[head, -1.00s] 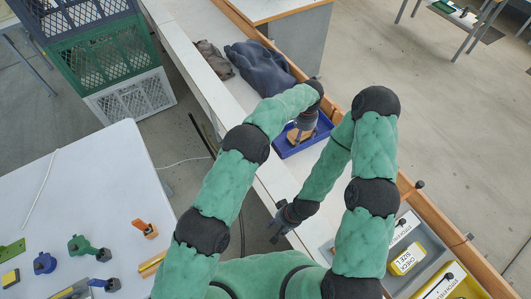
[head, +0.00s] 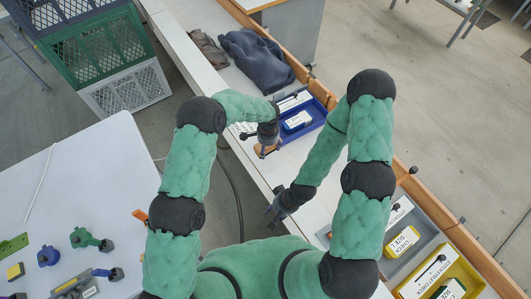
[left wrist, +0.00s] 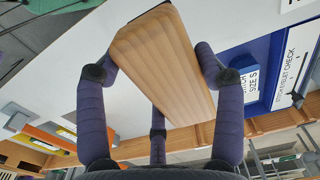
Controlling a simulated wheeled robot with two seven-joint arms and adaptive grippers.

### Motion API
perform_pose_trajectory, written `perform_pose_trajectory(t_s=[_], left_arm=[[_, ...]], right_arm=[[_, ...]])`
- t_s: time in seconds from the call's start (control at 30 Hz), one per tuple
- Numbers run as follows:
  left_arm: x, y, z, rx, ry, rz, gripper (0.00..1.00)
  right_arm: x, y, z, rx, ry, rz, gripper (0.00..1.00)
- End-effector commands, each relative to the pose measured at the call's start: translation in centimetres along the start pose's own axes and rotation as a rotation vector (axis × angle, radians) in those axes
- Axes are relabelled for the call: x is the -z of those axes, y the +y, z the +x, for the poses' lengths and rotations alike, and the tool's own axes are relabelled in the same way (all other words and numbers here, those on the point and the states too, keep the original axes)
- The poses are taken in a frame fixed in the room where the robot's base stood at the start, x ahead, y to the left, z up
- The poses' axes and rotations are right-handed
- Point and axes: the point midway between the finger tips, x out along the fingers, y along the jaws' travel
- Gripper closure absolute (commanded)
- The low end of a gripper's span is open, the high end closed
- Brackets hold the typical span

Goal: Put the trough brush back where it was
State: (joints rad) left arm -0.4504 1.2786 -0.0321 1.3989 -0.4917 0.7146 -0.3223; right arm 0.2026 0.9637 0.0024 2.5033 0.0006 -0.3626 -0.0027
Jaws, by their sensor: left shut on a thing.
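The trough brush shows as a pale wooden block (left wrist: 165,62) in the left wrist view, with a dark edge at its top end. My left gripper (left wrist: 155,75) is shut on it, with fingers along both sides. In the head view the left gripper (head: 268,140) holds the wooden block (head: 264,150) over the white bench, left of the blue tray (head: 313,131). The brush's far side is hidden. My right gripper (head: 277,207) hangs empty near the bench's front edge; its finger opening is too small to judge.
The blue tray holds a box labelled SIZE S (head: 297,120). Dark cloth (head: 257,62) lies farther back. A grey bin (head: 428,231) and a yellow bin (head: 460,268) stand at right. Small tools, including a green one (head: 88,238), lie on the left table (head: 85,190).

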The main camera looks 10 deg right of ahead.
Motion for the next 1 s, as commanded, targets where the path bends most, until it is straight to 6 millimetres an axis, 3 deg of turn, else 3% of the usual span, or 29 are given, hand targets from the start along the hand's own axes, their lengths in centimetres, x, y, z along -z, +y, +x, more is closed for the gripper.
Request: perform_pose_trajectory(t_s=[0.2,0.4,0.9,0.93,1.0], left_arm=[[-1.4,-0.1,1.6,-0.003,-0.002,-0.002,0.67],[-1.1,-0.1,3.8,-0.001,0.0,-0.001,0.67],[-1.1,-0.1,4.7,0.0,0.001,0.0,0.67],[-1.1,-0.1,4.6,0.0,0.0,0.0,0.26],[-1.1,-0.1,4.6,0.0,0.0,0.0,0.08]], right_arm=[[0.0,-0.1,-0.2,0.0,0.0,0.0,0.6],[0.0,-0.2,-0.5,0.0,0.0,0.0,0.6],[0.0,0.0,-0.1,0.0,0.0,0.0,0.6],[0.0,0.0,-0.1,0.0,0.0,0.0,0.6],[0.0,-0.1,-0.2,0.0,0.0,0.0,0.6]])
